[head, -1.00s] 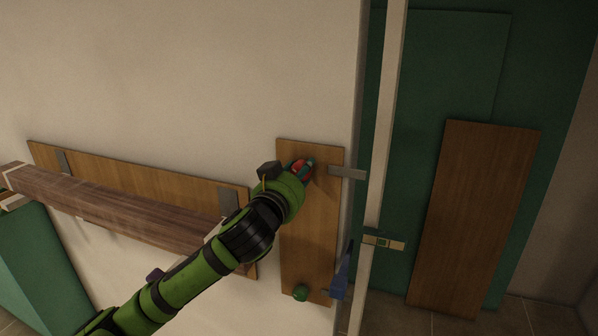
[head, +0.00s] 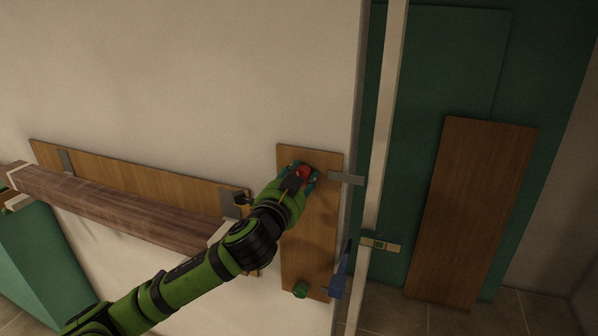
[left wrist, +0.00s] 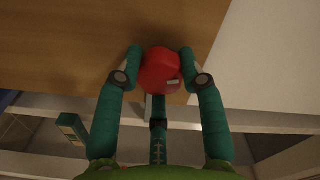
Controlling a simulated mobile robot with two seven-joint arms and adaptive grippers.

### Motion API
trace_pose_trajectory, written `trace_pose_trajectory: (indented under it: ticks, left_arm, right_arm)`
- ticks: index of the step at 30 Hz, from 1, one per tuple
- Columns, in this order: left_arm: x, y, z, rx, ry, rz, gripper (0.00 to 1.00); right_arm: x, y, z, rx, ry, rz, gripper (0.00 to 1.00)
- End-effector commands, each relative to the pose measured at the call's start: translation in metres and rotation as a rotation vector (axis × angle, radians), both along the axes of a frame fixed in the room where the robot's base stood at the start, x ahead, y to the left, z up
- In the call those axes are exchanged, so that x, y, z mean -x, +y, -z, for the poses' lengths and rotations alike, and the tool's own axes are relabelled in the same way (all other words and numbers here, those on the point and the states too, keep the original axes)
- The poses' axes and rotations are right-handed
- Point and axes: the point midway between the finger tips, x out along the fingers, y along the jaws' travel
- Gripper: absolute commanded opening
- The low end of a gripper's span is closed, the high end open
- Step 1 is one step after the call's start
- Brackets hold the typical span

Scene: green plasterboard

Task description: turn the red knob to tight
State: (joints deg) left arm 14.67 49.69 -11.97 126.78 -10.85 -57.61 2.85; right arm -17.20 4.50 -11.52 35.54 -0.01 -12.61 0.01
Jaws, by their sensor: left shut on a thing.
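The red knob (head: 305,172) sits near the top of a wooden board (head: 318,225) fixed to the wall. My left gripper (head: 303,178) is at the knob, with a teal finger on each side of it. In the left wrist view, the red knob (left wrist: 160,70) lies between the two fingertips of the left gripper (left wrist: 161,68), which is shut on it. A small pale mark shows on the knob's lower right in that view. The side of the knob toward the board is hidden. My right gripper is not in view.
A green knob (head: 300,289) is low on the same board. A blue part (head: 340,272) is at its lower right edge. A grey bracket (head: 346,178) reaches to a pale upright post (head: 385,130). A wooden beam (head: 120,208) lies left along the wall.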

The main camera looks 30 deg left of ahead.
Motion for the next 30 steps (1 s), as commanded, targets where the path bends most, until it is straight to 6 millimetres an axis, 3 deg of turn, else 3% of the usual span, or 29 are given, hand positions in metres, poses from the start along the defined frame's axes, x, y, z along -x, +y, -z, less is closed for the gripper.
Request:
trace_pose_trajectory:
  ticks: [1, 12, 30]
  left_arm:
    - [0.001, -0.002, -0.012, -0.045, -0.013, 0.007, 0.07]
    - [0.000, -0.003, -0.008, -0.254, 0.038, 0.009, 0.06]
    - [0.000, -0.005, -0.003, -0.313, 0.059, 0.014, 0.06]
  right_arm:
    - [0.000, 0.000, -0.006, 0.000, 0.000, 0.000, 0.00]
    - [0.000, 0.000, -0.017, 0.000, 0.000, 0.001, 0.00]
    - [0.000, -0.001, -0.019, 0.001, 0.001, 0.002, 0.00]
